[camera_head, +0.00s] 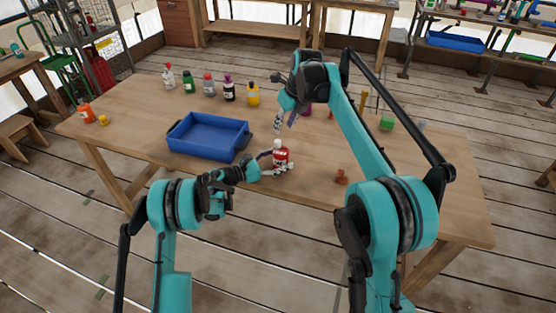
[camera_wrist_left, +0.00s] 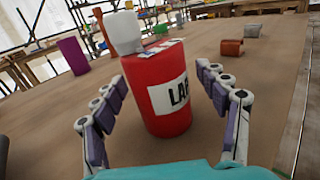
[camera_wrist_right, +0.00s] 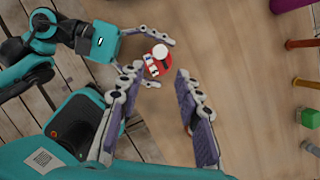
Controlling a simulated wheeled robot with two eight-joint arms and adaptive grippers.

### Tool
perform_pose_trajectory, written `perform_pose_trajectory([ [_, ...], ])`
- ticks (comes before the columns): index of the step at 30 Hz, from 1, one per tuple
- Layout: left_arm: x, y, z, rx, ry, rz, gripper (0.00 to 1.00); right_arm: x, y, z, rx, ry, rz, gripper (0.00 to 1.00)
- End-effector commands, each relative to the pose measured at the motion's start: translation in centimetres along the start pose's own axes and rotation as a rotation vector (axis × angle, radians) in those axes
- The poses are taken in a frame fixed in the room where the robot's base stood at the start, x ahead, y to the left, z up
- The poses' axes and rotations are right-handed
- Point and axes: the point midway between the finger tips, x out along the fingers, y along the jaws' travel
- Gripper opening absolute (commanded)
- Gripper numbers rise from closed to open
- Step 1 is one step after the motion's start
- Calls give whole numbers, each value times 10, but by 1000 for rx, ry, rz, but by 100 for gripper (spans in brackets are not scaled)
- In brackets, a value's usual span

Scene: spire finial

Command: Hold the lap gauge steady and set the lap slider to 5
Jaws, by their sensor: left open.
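The lap gauge (camera_head: 281,158) is a red upright cylinder with a white label reading "LA..." and a white knob on top. It stands near the table's front edge. In the left wrist view the gauge (camera_wrist_left: 157,100) is between the spread fingers of my left gripper (camera_wrist_left: 158,82), with a gap visible on each side. My right gripper (camera_head: 284,118) points down above and behind the gauge. In the right wrist view my right gripper (camera_wrist_right: 160,85) is open and empty, with the gauge (camera_wrist_right: 157,62) just beyond its fingertips. The slider's setting is too small to read.
A blue tray (camera_head: 208,136) stands left of the gauge. Several bottles line the table's back edge. A small reddish-brown part (camera_head: 341,177) lies to the right, and a green block (camera_head: 386,123) farther right. The table (camera_head: 310,180) is clear between the gauge and the brown part.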

Motion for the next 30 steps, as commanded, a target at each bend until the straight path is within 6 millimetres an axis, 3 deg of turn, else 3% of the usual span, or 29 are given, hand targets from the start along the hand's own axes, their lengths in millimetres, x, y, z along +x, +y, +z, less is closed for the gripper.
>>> perform_pose_trajectory([
  [2,0,0,0,0,0,0,73,0,0,0,0,0,0,34],
  [9,0,0,0,0,0,0,15,0,0,0,0,0,0,34],
  [11,0,0,0,0,0,0,15,0,0,0,0,0,0,34],
  [12,0,0,0,0,0,0,15,0,0,0,0,0,0,43],
  [16,0,0,0,0,0,0,15,10,1,2,-4,-24,30,43],
  [20,0,0,0,0,0,0,15,43,4,9,-20,-119,127,43],
  [24,0,0,0,0,0,0,15,84,9,18,-44,-320,272,43],
  [27,0,0,0,0,0,0,15,103,7,21,-54,-499,354,43],
  [30,0,0,0,0,0,0,15,110,-8,-1,-106,-661,405,43],
])
